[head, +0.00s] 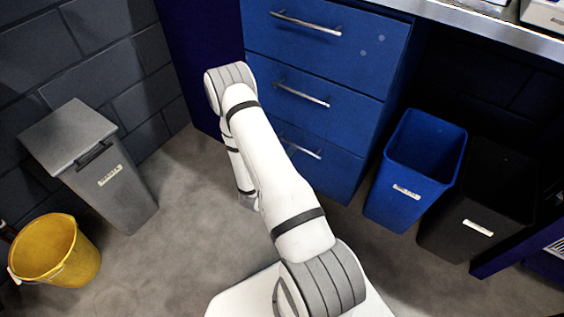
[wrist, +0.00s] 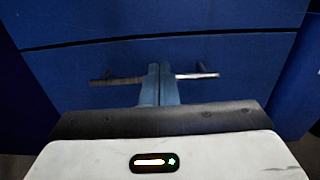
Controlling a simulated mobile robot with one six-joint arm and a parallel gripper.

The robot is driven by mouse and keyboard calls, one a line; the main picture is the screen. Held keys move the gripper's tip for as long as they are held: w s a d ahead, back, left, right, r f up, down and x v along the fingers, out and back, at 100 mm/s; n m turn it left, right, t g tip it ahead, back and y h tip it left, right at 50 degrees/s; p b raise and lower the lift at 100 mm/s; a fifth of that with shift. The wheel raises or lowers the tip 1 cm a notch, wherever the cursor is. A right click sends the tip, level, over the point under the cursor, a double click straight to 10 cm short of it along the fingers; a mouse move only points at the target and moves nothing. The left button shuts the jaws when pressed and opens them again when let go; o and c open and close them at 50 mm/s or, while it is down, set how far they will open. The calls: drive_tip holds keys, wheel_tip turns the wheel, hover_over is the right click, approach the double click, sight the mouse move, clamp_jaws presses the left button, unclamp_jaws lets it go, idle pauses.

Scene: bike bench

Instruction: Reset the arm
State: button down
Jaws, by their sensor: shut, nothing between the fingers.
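My gripper (wrist: 160,85) shows in the wrist view with its two fingers together, shut and empty. It points at a blue drawer front and covers the middle of a silver bar handle (wrist: 118,81). I cannot tell whether the fingers touch the handle. In the head view my white and grey arm reaches forward toward the blue drawer cabinet (head: 310,65). The gripper itself is hidden behind the arm there. The drawers look closed.
A grey lidded bin (head: 110,190) and a yellow bucket (head: 55,255) stand at left. An open blue bin (head: 415,170) and a black bin (head: 475,205) stand right of the cabinet. A worktop edge (head: 470,22) runs along the top right. Bare floor lies left of my arm.

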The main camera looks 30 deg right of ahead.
drive_tip(key=p+v, duration=0.1)
drive_tip(key=v, duration=0.5)
